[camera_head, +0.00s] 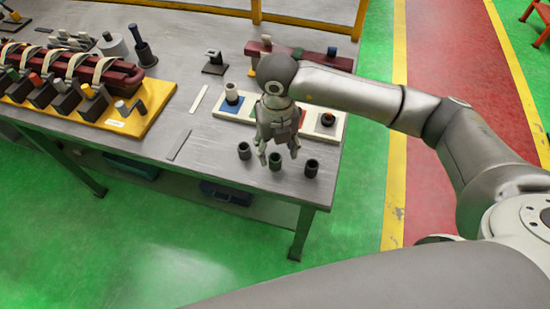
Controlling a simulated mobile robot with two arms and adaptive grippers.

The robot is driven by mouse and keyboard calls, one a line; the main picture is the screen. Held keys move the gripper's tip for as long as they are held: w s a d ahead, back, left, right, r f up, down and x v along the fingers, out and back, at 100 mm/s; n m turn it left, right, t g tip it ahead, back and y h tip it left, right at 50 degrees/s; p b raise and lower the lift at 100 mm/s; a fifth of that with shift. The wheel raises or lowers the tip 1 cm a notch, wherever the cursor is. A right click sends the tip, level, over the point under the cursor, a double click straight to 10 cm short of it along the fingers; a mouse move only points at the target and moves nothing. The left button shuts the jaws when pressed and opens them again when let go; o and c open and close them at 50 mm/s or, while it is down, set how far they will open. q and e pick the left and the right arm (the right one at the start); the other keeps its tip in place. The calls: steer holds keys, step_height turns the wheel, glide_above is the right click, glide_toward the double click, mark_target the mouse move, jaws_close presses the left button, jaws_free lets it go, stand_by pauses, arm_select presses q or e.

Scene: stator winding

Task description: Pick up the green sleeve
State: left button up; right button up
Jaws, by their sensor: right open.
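The green sleeve (275,161) is a small dark green cylinder standing upright near the front right corner of the table, between two black sleeves. My right gripper (278,155) points down over it with its fingers apart. The fingertips appear close to the green sleeve's top. I cannot tell whether they reach around it. My left gripper is out of view.
Black sleeves stand to the left (244,151) and right (312,167). Behind my gripper is a white tray (337,136) with coloured squares. A yellow-based fixture (147,118) sits on the left. The grey table (215,150) is clear between them, apart from thin strips.

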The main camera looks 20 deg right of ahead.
mark_target(275, 160)
step_height(275, 160, down, 4)
steer(key=shift+a+f+p, duration=0.15)
steer(key=shift+f+p, duration=0.05)
steer(key=shift+p, duration=0.7)
steer(key=shift+w+f, duration=0.1)
steer(key=shift+f, duration=0.15)
steer(key=shift+c, duration=0.6)
steer(key=c, duration=0.5)
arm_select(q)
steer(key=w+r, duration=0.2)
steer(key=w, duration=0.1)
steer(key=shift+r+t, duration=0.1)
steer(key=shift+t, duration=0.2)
arm_select(e)
steer(key=c, duration=0.3)
